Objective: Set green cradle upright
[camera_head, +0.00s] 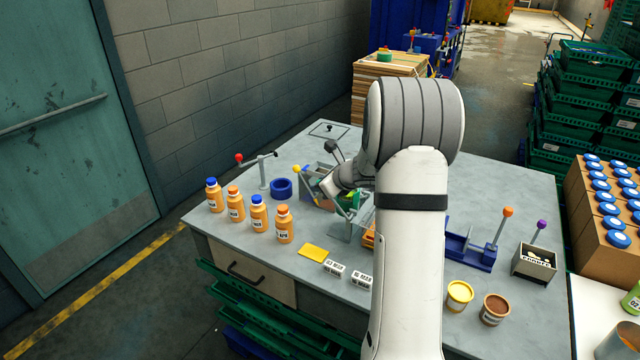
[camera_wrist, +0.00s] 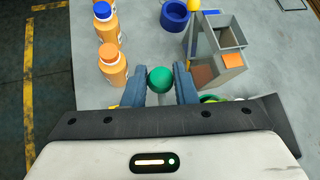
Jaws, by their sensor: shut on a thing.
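My gripper (camera_wrist: 161,84) is shut on a green ball knob (camera_wrist: 160,79), with one blue-grey finger on each side of it. A short pale shaft shows just below the knob in the wrist view. In the head view my gripper (camera_head: 333,187) is over the left middle of the table. A green bar (camera_head: 344,208) slants beside it, above a grey stand (camera_head: 343,232); these look like part of the green cradle. My arm and gripper hide much of the cradle, so its full tilt cannot be told.
A grey bin (camera_wrist: 232,61) with an orange label stands close right of my gripper. A blue ring (camera_head: 281,188) and several orange bottles (camera_head: 257,213) stand to the left. A blue cradle (camera_head: 470,252) and a small grey box (camera_head: 534,263) are at the right. Bare table lies behind them.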

